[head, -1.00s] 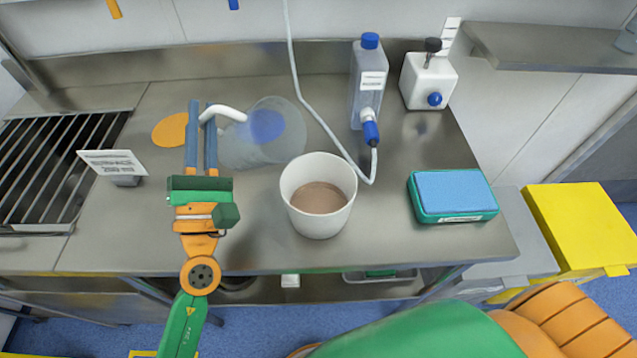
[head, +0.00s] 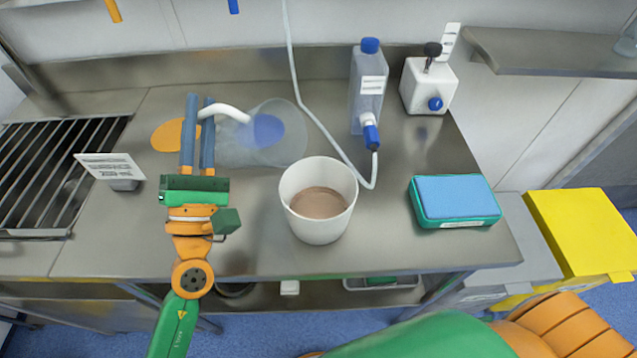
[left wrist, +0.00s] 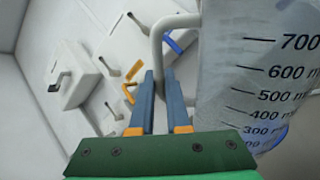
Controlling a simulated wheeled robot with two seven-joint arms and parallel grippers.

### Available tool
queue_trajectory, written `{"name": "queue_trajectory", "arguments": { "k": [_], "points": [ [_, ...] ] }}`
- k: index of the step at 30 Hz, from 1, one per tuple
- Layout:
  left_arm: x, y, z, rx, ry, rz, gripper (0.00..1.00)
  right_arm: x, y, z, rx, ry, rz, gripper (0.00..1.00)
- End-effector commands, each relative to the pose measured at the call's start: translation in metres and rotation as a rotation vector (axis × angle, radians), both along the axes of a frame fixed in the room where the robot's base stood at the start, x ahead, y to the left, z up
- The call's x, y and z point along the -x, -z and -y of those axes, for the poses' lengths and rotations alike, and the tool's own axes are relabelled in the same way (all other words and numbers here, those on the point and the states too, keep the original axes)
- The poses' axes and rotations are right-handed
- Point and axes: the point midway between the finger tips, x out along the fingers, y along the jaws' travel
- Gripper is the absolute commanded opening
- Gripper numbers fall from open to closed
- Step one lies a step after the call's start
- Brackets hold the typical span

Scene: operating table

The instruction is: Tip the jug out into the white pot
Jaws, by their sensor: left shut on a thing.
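The clear jug (head: 237,148) is behind and left of the white pot, leaning to the right, with a blue patch inside. Its white handle (head: 232,113) is between the fingers of my left gripper (head: 199,112), which is shut on it. In the left wrist view the jug (left wrist: 225,75) shows black millilitre marks on the right, and the handle (left wrist: 158,42) passes by the fingertips (left wrist: 160,82). The white pot (head: 314,225) stands upright on the steel counter with brown contents, apart from the jug. My right gripper is out of view.
An orange disc (head: 169,135) lies left of the jug. A label card (head: 108,168) stands near the sink grate (head: 50,170). A bottle (head: 368,90) with a hose, a white box (head: 428,86) and a blue-topped green case (head: 455,197) are to the right.

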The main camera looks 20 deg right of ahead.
Motion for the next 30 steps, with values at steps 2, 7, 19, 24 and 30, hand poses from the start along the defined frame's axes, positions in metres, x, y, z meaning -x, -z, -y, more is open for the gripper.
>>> {"name": "queue_trajectory", "arguments": {
  "k": [2, 7, 19, 24, 30],
  "points": [
    [0.001, 0.000, 0.000, -0.007, 0.000, 0.009, 0.00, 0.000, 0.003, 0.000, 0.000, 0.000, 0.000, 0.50],
    [0.002, 0.000, 0.001, -0.023, -0.001, 0.027, 0.00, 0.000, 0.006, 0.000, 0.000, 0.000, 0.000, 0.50],
    [0.004, -0.002, 0.004, -0.057, -0.001, 0.068, 0.00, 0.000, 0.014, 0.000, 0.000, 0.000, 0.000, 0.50],
    [0.005, -0.003, 0.004, -0.074, -0.002, 0.085, 0.00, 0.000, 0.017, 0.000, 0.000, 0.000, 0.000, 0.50],
    [0.007, -0.006, 0.006, -0.091, -0.002, 0.106, 0.00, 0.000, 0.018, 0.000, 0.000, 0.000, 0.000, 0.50]
  ]
}}
